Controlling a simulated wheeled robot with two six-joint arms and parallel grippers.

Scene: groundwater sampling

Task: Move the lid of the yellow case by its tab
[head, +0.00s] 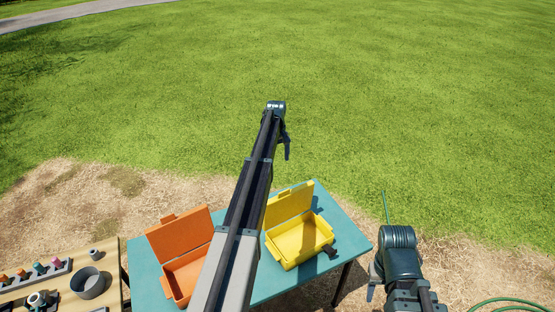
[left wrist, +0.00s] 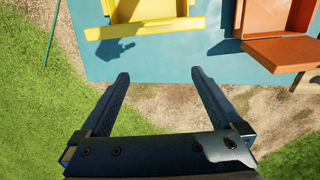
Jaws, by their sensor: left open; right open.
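The yellow case (head: 301,241) stands open on the teal table, its lid (head: 290,204) raised at the far side. It also shows at the top of the left wrist view (left wrist: 150,30), cut off by the frame edge. I cannot clearly make out the lid's tab in the head view. My left gripper (head: 287,146) is beyond the table's far edge, pointing down, apart from the case. In the left wrist view its fingers (left wrist: 158,76) are spread with nothing between them. My right gripper (head: 373,285) is low, right of the table, apart from the case; it is open.
An open orange case (head: 184,274) stands left of the yellow one on the teal table (head: 345,228). A wooden table at the lower left holds a grey bowl (head: 88,287), a small cup (head: 94,254) and a rack of colored caps. A green hose (head: 505,301) lies at lower right. Grass beyond is clear.

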